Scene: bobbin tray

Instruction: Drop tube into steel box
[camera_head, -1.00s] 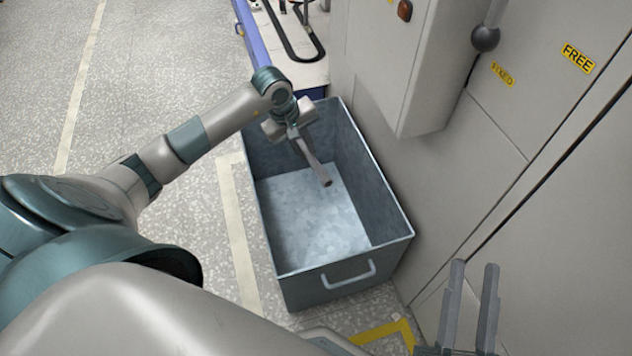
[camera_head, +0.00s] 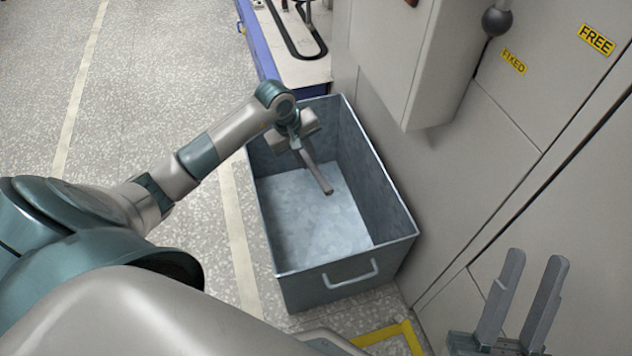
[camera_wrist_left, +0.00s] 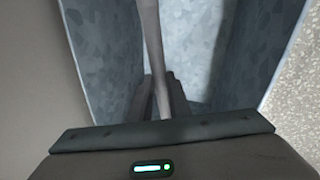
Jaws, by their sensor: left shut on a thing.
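A brown-grey tube (camera_head: 318,176) slants down over the open steel box, its lower end inside the box outline. My left gripper (camera_head: 300,150) is shut on the tube near its upper end, above the far part of the box. The tube also shows in the left wrist view (camera_wrist_left: 152,45), between the fingers (camera_wrist_left: 160,95). The steel box (camera_head: 300,292) is a deep grey bin on the floor with a handle on its front wall; its visible floor is bare. My right gripper (camera_head: 538,260) is at the lower right, its two fingers apart and empty.
A pale cabinet (camera_head: 480,150) stands close along the right side of the box, with a protruding housing (camera_head: 395,55) above it. A blue-edged bench (camera_head: 290,70) lies behind the box. The speckled floor at left is clear.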

